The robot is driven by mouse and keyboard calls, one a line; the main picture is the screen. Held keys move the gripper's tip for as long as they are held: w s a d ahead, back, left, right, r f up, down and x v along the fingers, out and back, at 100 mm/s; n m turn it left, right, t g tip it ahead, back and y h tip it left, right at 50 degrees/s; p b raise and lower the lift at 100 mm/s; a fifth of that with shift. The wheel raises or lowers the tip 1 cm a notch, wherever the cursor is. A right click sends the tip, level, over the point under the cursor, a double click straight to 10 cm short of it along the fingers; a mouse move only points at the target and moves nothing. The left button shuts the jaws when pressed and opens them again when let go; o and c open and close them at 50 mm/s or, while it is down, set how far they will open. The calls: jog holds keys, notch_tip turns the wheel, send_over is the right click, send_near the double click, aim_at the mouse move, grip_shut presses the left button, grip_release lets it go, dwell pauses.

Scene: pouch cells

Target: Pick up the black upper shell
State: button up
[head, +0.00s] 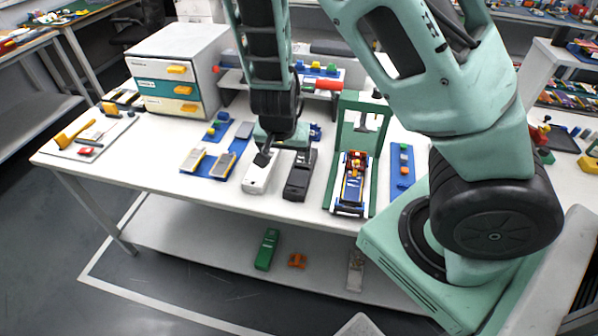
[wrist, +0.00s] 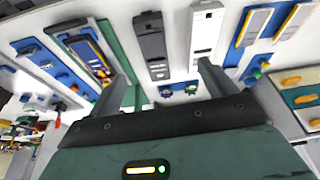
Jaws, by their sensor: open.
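The black upper shell (head: 299,178) is a long, dark block lying on the white table, just right of a white shell (head: 261,174). In the wrist view the black shell (wrist: 152,46) lies ahead of the fingers, between their lines, with the white shell (wrist: 206,32) beside it on the right. My gripper (head: 283,157) is open and empty, over the far ends of the two shells. In the wrist view its fingers (wrist: 163,74) stand wide apart and show nothing between the tips. I cannot tell its exact height above the table.
A green press frame (head: 343,120) with a blue and orange assembly (head: 353,180) stands close right of the black shell. A blue tray (head: 217,165) with grey plates lies to the left. A drawer cabinet (head: 175,85) stands back left. The table's front strip is clear.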

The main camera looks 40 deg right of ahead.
jog(key=d+f, duration=0.1)
jog(key=d, duration=0.2)
jog(key=b, duration=0.5)
send_over(299, 175)
jog(key=s+a, duration=0.1)
jog(key=a, duration=0.1)
jog(key=shift+m+h, duration=0.4)
notch_tip(299, 175, down, 9)
jog(key=shift+s+d+f, duration=0.1)
jog(key=shift+d+f, duration=0.05)
jog(key=shift+x, duration=3.2)
jog(key=shift+s+f, duration=0.1)
jog(key=shift+s, duration=0.05)
jog(key=c, duration=1.1)
